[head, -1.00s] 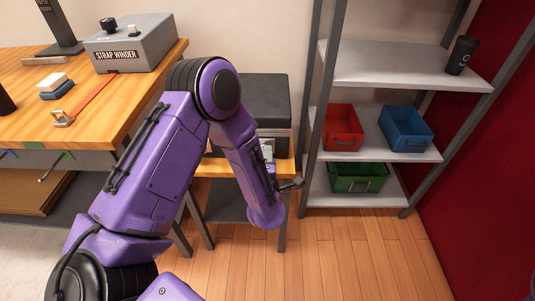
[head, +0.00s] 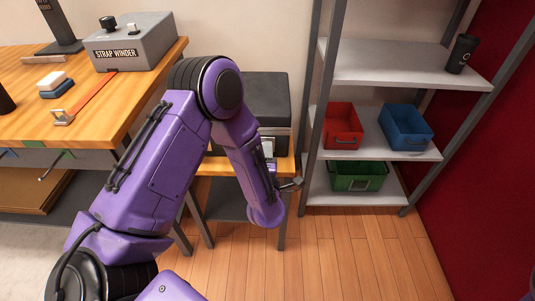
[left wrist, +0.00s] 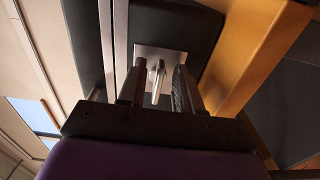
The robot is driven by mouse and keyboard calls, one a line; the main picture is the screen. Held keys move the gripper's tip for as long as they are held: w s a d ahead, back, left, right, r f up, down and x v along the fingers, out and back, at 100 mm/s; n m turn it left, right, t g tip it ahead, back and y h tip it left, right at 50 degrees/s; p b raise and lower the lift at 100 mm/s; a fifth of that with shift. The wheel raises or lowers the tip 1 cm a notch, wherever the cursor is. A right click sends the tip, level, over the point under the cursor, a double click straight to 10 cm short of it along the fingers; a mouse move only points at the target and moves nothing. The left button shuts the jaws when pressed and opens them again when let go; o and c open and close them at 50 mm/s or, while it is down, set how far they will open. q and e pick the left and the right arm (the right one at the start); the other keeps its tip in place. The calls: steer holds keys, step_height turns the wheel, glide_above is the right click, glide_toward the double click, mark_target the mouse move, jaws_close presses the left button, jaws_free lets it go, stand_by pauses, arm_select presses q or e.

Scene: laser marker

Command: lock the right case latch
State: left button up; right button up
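The black case (head: 266,97) stands on a small wooden stand behind my left arm; its lid looks down. In the left wrist view the dark case face (left wrist: 172,24) carries a bright metal latch plate (left wrist: 170,57) with a small lever (left wrist: 155,82). My left gripper (left wrist: 157,82) is open, one finger on each side of the lever, with gaps visible; contact cannot be told. In the head view my forearm covers much of the case front, and only a sliver of a latch plate (head: 268,148) shows. My right gripper is not in view.
The wooden workbench (head: 130,95) with the strap winder (head: 140,42) is at left. A grey shelf (head: 385,70) with red (head: 342,127), blue (head: 406,128) and green (head: 358,177) bins stands at right. The floor in front of the shelf is clear.

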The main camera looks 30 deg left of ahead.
arm_select(q)
steer(key=v, duration=1)
steer(key=shift+s+b, duration=0.25)
steer(key=shift+b, duration=0.05)
steer(key=shift+d, duration=0.1)
steer(key=s+f+m+g+h+p, duration=0.6)
steer(key=f+m, duration=0.4)
steer(key=m, duration=0.4)
steer(key=s+a+f+m+g+p, duration=0.1)
steer(key=s+a+g+p, duration=0.1)
steer(key=s, duration=0.6)
steer(key=s+a+f+m+g+p, duration=0.2)
steer(key=s+a+g, duration=0.1)
steer(key=s, duration=0.5)
steer(key=shift+g, duration=0.5)
